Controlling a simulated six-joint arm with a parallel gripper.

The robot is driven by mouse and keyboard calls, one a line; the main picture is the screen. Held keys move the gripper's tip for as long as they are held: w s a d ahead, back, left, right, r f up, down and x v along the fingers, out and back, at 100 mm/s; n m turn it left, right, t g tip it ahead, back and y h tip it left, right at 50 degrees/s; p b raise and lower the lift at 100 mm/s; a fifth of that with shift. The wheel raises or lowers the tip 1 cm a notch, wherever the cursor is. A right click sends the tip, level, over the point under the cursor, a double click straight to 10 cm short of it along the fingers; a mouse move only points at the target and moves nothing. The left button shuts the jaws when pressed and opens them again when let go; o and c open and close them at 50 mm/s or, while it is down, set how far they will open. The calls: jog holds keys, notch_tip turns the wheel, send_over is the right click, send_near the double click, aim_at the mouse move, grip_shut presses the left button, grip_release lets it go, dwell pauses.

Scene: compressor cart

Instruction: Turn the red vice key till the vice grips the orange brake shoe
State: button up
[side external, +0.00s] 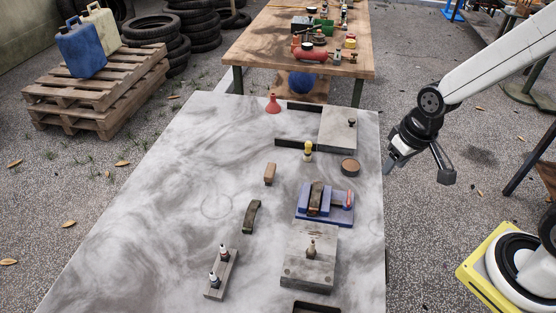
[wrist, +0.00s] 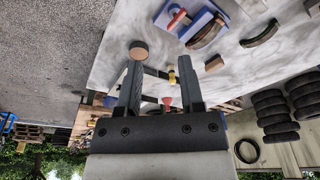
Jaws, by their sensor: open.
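The blue vice (side external: 342,216) sits on the right half of the grey table and also shows at the top of the wrist view (wrist: 221,17). Its red key (side external: 348,199) is at the vice's right end; the key shows in the wrist view (wrist: 177,20) too. A curved brown-orange brake shoe (side external: 316,196) stands between the jaws; whether the jaws touch it, I cannot tell. My gripper (side external: 420,168) is open and empty, beyond the table's right edge and apart from the vice and key. Its two fingers show in the wrist view (wrist: 159,68) with nothing between them.
A round brown disc (side external: 349,167), a yellow-topped item (side external: 308,151) and a grey block (side external: 339,128) stand behind the vice. A metal block (side external: 310,262) is in front. A dark curved shoe (side external: 252,216) lies left.

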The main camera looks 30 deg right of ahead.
aim_at(349, 196)
jog(key=w+f+m+g+y, duration=0.3)
jog(key=w+f+m+g, duration=0.2)
jog(key=w+f+m, duration=0.3)
jog(key=shift+w+f, duration=0.3)
jog(key=shift+w, duration=0.8)
jog(key=shift+x, duration=3.9)
jog(key=shift+s, duration=0.1)
jog(key=shift+c, duration=0.2)
jog(key=shift+r, duration=0.1)
grip_shut()
